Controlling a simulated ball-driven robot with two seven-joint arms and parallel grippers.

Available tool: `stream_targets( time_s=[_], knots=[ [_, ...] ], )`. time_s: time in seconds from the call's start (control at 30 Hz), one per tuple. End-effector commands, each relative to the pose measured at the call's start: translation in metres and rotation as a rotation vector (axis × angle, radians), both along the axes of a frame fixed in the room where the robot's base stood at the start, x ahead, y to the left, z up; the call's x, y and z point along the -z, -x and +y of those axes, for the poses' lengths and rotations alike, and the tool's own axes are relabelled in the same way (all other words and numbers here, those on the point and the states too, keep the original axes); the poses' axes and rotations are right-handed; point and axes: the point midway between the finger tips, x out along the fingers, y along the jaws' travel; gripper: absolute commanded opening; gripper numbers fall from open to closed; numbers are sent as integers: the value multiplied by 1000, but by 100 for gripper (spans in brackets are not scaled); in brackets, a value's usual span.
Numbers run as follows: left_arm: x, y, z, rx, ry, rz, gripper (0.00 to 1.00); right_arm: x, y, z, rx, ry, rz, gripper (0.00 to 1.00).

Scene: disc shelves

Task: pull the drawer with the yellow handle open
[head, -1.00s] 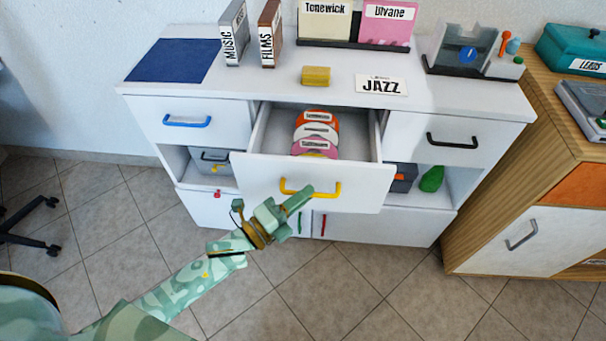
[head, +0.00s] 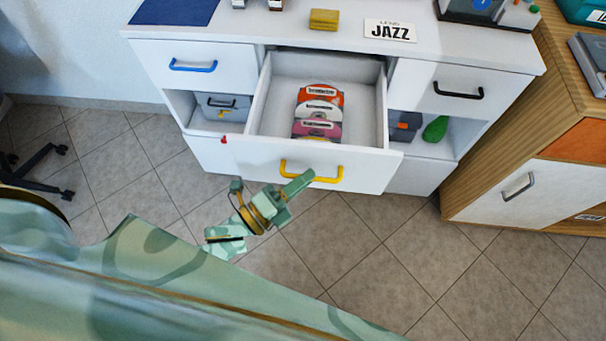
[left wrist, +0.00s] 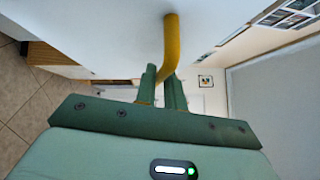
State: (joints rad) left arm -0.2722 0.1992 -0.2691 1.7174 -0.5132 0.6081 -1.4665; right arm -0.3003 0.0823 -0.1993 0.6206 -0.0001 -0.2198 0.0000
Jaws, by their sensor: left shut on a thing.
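The drawer (head: 240,167) with the yellow handle (head: 328,179) stands well out of the white cabinet, in the middle of its top row. Several discs lie inside it, with orange, white and pink ones (head: 317,130) showing. In the left wrist view the yellow handle (left wrist: 171,45) runs down between the two green fingers (left wrist: 163,88). My right gripper is not in view.
A drawer with a blue handle (head: 194,66) and one with a black handle (head: 458,91) are closed on either side. A wooden cabinet (head: 480,165) stands at the right. The tiled floor (head: 390,255) in front is clear.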

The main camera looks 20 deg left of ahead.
Motion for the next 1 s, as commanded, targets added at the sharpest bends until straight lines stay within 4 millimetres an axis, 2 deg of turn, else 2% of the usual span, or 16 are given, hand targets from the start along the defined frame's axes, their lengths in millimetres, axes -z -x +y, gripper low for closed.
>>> stream_targets(
  time_s=[0.2, 0.23, 0.3, 0.83, 1.0],
  knots=[
    [2, 1, 0, -1, -2, 4, 0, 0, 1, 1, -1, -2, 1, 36],
    [2, 1, 0, -1, -2, 4, 16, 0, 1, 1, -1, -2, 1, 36],
    [2, 0, 0, -1, -2, 3, 33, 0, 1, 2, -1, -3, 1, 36],
    [1, 1, 1, 0, 0, 1, 33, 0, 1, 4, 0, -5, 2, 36],
    [3, 19, 11, -1, -3, 4, 33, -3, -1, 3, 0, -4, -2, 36]
  ],
)
